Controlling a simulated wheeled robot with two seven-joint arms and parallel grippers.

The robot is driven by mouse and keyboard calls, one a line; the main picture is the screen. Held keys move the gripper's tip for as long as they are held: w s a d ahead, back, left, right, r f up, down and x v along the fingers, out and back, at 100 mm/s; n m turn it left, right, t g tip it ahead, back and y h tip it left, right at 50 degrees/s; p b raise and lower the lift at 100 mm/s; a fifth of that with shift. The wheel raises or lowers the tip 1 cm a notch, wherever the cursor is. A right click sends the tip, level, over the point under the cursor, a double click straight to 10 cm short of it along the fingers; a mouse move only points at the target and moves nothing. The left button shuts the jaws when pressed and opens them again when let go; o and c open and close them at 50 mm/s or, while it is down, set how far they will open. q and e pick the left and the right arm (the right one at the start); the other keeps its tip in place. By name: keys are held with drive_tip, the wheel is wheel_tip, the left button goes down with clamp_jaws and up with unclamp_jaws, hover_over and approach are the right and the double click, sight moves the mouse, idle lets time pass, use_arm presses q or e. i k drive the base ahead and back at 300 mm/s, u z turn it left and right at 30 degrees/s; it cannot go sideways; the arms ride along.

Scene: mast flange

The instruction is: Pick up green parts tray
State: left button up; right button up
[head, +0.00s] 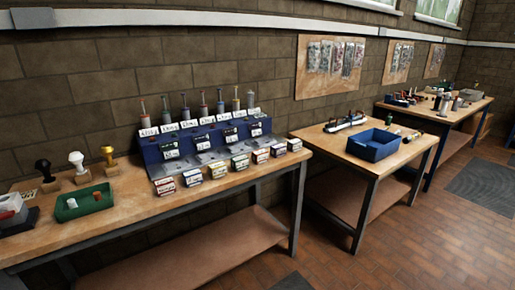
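A green parts tray (84,203) lies on the left wooden workbench (150,219), near its left end. It is a shallow, open tray with a small white or light grey piece inside and possibly a red piece near its far edge. Neither of my grippers shows in the head view, so nothing of mine is seen near the tray.
Stamp-like tools with black, white (78,166) and gold handles stand behind the tray. A dark holder (14,219) is at its left. A blue rack (207,150) with small boxes is at its right. A blue bin (374,144) sits on the middle bench.

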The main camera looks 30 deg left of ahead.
sight(85, 198)
drive_tip(key=u, duration=0.15)
drive_tip(key=i, duration=1.1)
drive_tip(key=u, duration=1.05)
drive_tip(key=i, duration=0.75)
drive_tip(key=u, duration=0.9)
